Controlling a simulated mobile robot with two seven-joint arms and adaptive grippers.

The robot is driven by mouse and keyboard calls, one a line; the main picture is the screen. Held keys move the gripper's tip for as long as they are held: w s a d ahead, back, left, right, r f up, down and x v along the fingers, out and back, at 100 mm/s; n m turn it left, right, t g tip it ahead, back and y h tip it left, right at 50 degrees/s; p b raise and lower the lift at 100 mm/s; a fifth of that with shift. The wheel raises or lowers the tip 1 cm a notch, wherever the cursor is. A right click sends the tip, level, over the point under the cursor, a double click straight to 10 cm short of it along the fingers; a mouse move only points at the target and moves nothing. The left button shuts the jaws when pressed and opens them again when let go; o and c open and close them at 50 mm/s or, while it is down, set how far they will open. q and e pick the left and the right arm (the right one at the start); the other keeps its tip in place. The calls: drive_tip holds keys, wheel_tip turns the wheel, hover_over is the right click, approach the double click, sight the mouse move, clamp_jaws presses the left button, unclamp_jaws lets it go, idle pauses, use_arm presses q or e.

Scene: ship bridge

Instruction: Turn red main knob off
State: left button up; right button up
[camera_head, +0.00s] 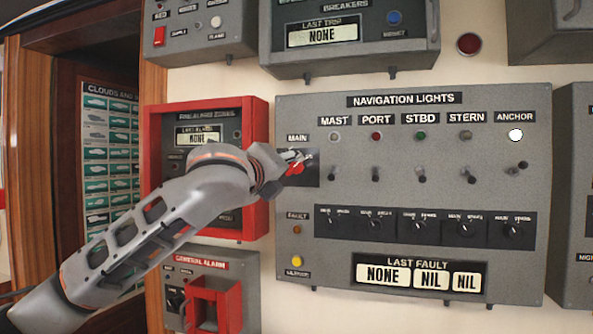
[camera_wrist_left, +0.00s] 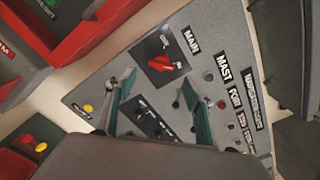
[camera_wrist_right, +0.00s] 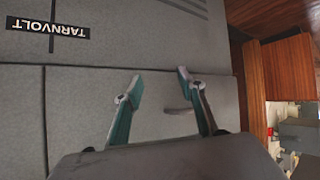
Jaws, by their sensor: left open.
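The red main knob (camera_head: 294,170) sits on a black plate under the MAIN label, at the left of the grey navigation lights panel (camera_head: 440,265). In the head view my left gripper (camera_head: 298,157) partly covers it. In the left wrist view the red knob (camera_wrist_left: 166,65) shows whole, beyond the fingertips. My left gripper (camera_wrist_left: 159,83) is open, with nothing between its fingers; I cannot tell whether it touches the panel. My right gripper (camera_wrist_right: 160,78) is out of the head view. It is open and empty in its wrist view.
A red-framed alarm box (camera_head: 255,112) is left of the panel, behind my left arm. Several small toggle levers (camera_head: 376,175) stick out right of the knob. A general alarm box (camera_head: 216,262) is below. A grey cabinet (camera_wrist_right: 85,95) faces my right gripper.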

sight(294, 168)
use_arm(q)
drive_tip(key=shift+p+x, duration=0.85)
drive_tip(key=shift+x, duration=2.45)
drive_tip(key=shift+r, duration=0.1)
drive_tip(key=c, duration=1.1)
